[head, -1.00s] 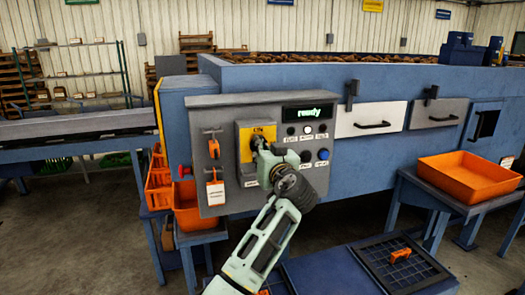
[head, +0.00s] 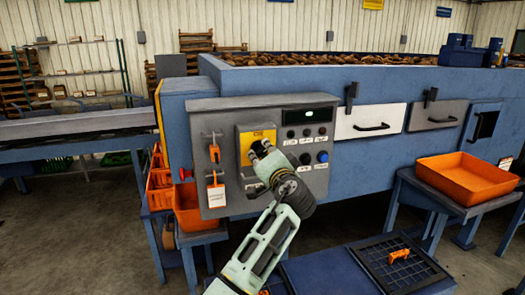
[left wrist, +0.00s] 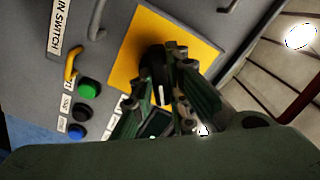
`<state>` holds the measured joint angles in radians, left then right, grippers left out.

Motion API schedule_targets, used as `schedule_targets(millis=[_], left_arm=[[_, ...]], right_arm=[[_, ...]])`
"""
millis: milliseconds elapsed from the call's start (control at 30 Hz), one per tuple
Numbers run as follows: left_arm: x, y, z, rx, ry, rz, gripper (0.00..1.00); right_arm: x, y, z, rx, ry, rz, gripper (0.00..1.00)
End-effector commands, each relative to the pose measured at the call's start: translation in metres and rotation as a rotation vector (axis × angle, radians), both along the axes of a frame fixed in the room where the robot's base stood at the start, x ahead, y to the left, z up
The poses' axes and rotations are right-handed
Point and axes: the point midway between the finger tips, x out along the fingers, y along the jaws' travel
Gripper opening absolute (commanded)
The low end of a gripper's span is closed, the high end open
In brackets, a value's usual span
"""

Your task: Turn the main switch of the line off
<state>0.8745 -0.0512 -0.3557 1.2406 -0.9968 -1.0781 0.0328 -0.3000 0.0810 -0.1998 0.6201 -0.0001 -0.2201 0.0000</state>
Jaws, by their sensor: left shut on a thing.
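The main switch is a black rotary knob (left wrist: 155,80) on a yellow plate (head: 246,138) in the grey control panel (head: 226,122). My left gripper (head: 259,152) is at the plate and covers most of the knob in the head view. In the left wrist view my left gripper (left wrist: 158,98) is shut on the knob, with a finger on each side. The knob carries a pale mark. My right gripper is in neither view.
Several small buttons, one of them blue (head: 323,156), sit right of the switch. An orange padlock (head: 214,154) and a tag (head: 216,195) hang to its left. An orange tray (head: 467,176) stands on the right. A grid-topped table (head: 350,262) is in front.

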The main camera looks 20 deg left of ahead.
Motion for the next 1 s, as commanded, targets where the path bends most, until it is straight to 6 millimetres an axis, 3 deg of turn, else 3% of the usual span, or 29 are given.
schedule_targets(millis=[500, 1000], left_arm=[[0.0, 0.0, 0.001, 0.369, 0.252, -0.001, 0.0], [0.0, -0.001, -0.001, 0.516, 0.35, -0.002, 0.0]], right_arm=[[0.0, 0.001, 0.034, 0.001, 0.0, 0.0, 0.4], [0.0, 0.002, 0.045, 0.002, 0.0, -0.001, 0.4]])
